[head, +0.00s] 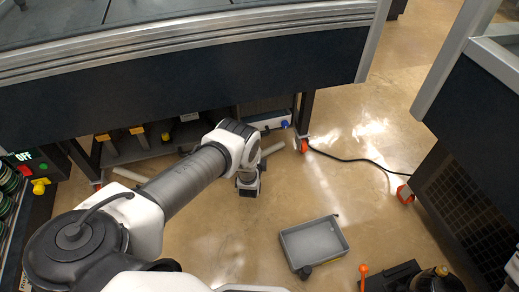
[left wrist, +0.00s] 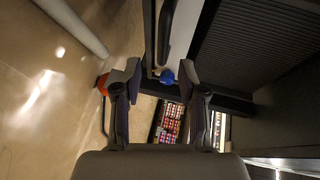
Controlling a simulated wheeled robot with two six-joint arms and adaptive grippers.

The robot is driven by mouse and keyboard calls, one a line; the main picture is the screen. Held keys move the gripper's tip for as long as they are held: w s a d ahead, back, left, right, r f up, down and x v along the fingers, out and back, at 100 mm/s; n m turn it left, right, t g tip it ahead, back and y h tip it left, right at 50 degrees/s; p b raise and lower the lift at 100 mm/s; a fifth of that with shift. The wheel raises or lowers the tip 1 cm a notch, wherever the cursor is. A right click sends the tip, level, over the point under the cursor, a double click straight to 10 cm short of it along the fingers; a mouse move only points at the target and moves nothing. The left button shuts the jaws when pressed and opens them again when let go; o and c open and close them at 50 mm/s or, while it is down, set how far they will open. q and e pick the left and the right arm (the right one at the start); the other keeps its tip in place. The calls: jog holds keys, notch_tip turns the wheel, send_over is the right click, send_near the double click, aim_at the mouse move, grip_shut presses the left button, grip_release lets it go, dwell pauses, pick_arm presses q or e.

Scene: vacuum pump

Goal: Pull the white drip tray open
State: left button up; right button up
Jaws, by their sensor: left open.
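A white box-like tray front (head: 266,121) with a blue knob (head: 285,124) sits low under the dark bench in the head view. My left gripper (head: 248,185) hangs low in front of the bench, below and left of that knob in the picture; its fingers are hard to make out there. In the left wrist view, my left gripper (left wrist: 159,92) is open, with a blue knob (left wrist: 167,77) showing between and beyond its fingertips. Nothing is held. The tray's left part is hidden behind my left arm. My right gripper is not seen.
A grey open bin (head: 315,243) lies on the floor. An orange-handled tool (head: 363,275) stands near a black object (head: 392,278). A black cable (head: 350,159) crosses the floor to the right machine (head: 470,150).

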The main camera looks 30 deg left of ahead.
pick_arm(q)
jog(key=b+x, duration=0.4)
jog(key=x, duration=0.3)
jog(key=shift+w+a, duration=0.2)
jog(key=shift+w, duration=0.1)
jog(key=shift+w+r, duration=0.1)
grip_shut()
